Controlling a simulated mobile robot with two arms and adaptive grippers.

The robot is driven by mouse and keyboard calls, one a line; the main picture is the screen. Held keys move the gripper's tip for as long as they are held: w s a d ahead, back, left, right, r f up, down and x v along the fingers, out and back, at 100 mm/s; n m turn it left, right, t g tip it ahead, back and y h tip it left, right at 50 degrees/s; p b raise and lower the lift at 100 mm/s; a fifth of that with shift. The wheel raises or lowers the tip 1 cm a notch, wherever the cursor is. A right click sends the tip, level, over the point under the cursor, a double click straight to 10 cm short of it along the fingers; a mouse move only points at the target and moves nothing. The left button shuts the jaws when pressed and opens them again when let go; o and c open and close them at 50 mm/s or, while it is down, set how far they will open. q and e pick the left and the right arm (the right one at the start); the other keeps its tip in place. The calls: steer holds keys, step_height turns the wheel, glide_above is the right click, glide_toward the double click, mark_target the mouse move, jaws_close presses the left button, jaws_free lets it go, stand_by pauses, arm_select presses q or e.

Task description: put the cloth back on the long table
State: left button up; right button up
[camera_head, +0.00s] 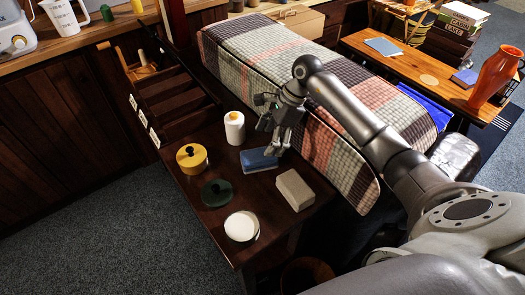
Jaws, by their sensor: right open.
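A small blue item (259,159), which looks like a folded cloth or sponge, lies on the dark wooden table (262,238). A beige-grey block or folded cloth (295,190) lies to its lower right; I cannot tell which is the task's cloth. A large plaid cloth (265,52) covers a long piece of furniture behind. My right gripper (272,141) is open and points down just above and beside the blue item. Its fingers look empty; whether they touch the item is unclear. My left gripper is not in view.
On the dark table stand a white bottle (235,128), a yellow lidded pot (192,158), a dark green lid (216,193) and a white round container (242,226). A divided wooden rack (172,95) stands behind. An orange-brown table (425,75) holds an orange vase (495,75).

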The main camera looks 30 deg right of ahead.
steer(key=shift+v, duration=1.85)
